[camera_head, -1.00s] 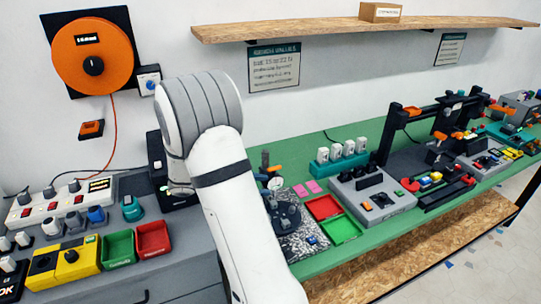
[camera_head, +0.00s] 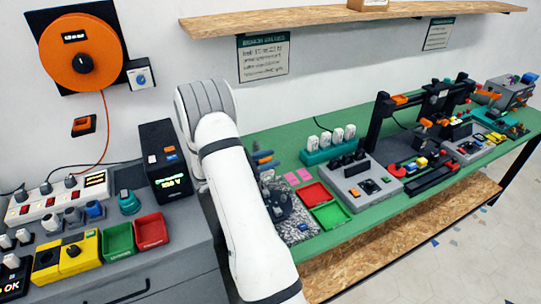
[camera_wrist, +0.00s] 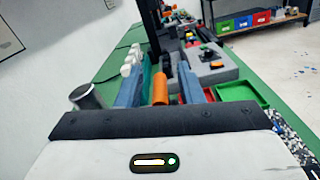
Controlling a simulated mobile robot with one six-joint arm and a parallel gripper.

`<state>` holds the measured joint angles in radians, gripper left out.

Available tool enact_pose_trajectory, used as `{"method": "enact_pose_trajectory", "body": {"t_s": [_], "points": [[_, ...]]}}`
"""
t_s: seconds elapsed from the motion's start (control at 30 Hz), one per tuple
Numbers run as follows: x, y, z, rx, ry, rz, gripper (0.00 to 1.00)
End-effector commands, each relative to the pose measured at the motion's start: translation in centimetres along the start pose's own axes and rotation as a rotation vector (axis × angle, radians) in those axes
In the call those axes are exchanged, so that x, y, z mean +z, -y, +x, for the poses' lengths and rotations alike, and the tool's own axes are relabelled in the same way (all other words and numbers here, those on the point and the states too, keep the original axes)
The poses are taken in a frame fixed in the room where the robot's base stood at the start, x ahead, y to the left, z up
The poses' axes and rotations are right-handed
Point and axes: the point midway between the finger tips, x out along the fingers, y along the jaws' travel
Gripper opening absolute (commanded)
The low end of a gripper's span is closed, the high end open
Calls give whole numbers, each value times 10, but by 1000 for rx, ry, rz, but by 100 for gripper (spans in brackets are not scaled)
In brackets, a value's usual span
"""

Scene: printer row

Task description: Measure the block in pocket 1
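My gripper (camera_wrist: 161,92) shows in the wrist view as two blue-grey fingers standing apart. An orange cylinder (camera_wrist: 160,88) appears between them, with gaps on both sides; I cannot tell its depth. In the head view my white arm hides most of the gripper. Small coloured blocks sit on the bench, including a yellow block (camera_head: 421,163) on a black rail and a blue block (camera_head: 303,227) on a speckled plate (camera_head: 298,236). I cannot make out pocket numbers or tell which block is in pocket 1. A dark round fixture (camera_head: 282,206) is partly hidden by my arm.
A red tray (camera_head: 315,194) and a green tray (camera_head: 331,215) lie on the green bench. A grey box (camera_head: 353,197) with black knobs stands right of them. A black box with a lit display (camera_head: 173,185) stands left of my arm. A wooden shelf (camera_head: 330,18) hangs above.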

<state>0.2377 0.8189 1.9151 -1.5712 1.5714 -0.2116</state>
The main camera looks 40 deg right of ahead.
Motion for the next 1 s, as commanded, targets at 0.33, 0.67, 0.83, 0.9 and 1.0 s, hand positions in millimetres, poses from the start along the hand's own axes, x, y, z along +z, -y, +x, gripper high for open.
{"method": "enact_pose_trajectory", "body": {"t_s": [0.33, 0.67, 0.83, 0.9, 1.0], "points": [[0, 0, 7, 0, -1, 0, 34], [0, 0, 6, 1, -1, 0, 9], [0, 0, 6, 1, -1, 1, 0], [0, 0, 6, 1, -1, 1, 0], [0, 0, 6, 2, -1, 1, 0]]}}
